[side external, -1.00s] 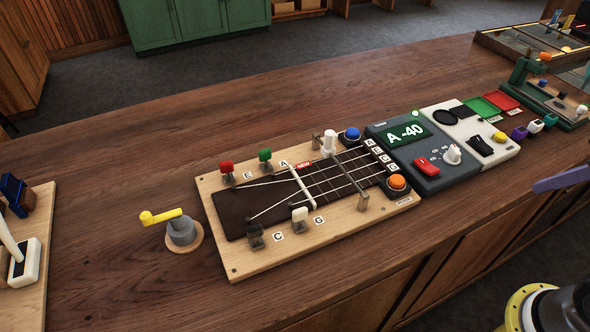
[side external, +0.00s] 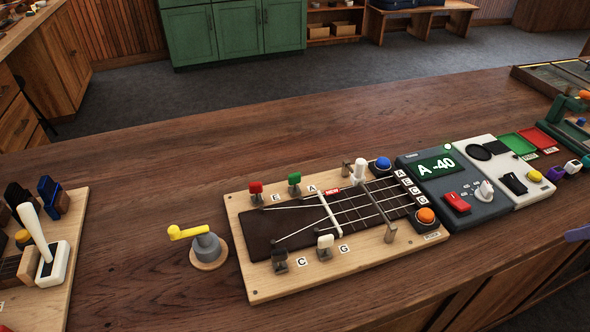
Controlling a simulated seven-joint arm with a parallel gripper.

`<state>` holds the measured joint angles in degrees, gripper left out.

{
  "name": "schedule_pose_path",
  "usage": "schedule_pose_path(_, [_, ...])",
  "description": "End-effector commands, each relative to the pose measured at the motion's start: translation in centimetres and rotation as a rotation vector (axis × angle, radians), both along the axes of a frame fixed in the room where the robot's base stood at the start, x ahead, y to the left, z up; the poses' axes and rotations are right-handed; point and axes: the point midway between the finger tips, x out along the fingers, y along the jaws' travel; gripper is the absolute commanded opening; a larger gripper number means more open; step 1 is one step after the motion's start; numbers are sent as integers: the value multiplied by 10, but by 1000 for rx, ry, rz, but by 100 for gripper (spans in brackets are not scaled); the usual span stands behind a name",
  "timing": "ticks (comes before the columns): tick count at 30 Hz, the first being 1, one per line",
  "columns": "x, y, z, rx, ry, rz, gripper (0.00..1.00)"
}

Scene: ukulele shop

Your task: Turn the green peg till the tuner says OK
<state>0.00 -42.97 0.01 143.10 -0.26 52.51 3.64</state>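The green peg (side external: 294,179) stands upright on a dark post at the far edge of the wooden ukulele board (side external: 262,287), beside the letter A. The tuner (side external: 470,207) is a dark grey box right of the board. Its green screen (side external: 437,166) reads "A -40", and a small pale light shows at its top right corner. My gripper is not recognisably in view, and nothing touches the green peg.
A red peg (side external: 256,188) stands left of the green one. Black (side external: 280,257) and white (side external: 325,241) pegs are at the near edge. A yellow-handled crank (side external: 188,232) stands left of the board. A purple piece (side external: 578,233), unclear what, enters at right.

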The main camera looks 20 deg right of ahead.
Motion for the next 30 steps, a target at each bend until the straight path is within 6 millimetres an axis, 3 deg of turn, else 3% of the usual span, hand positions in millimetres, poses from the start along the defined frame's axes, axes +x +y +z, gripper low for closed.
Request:
schedule_pose_path(1, [4, -2, 12, 11, -19, -37, 43])
schedule_pose_path(4, [20, -5, 44, 30, -53, -109, 61])
schedule_pose_path(10, [79, 6, 106, 64, -68, -174, 62])
schedule_pose_path(14, [129, 30, 139, 78, -64, -181, 62])
schedule_pose_path(18, [182, 71, 159, 86, -51, -167, 62])
schedule_pose_path(22, [226, 123, 162, 83, -35, -132, 62])
schedule_pose_path(27, [267, 207, 145, 60, -7, -51, 62])
schedule_pose_path(30, [278, 255, 124, 34, 15, 17, 62])
